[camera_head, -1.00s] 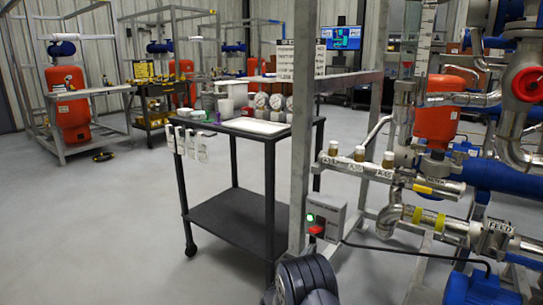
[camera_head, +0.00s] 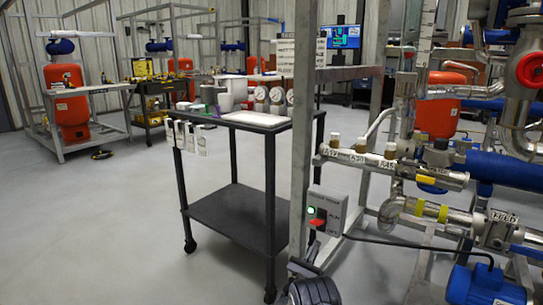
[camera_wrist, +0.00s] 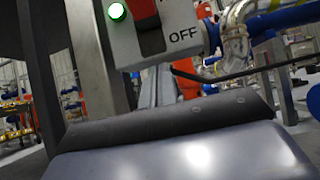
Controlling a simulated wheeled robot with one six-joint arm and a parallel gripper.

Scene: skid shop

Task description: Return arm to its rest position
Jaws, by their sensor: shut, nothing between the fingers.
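My gripper (camera_wrist: 165,115) fills the lower part of the wrist view as a broad grey body with a dark front edge. It is shut and holds nothing. A grey switch box (camera_wrist: 180,45) with a green light, a red switch and the word OFF is just beyond it, with a visible gap. In the head view the same switch box (camera_head: 329,211) is mounted at a grey steel post, its light green. The dark ribbed part of my arm shows at the bottom of the head view, below the box.
A black cart (camera_head: 237,213) with gauges and a white tray stands left of the post. Pipework with a red valve wheel (camera_head: 531,70) and a blue motor (camera_head: 487,283) crowds the right. A black cable runs from the box.

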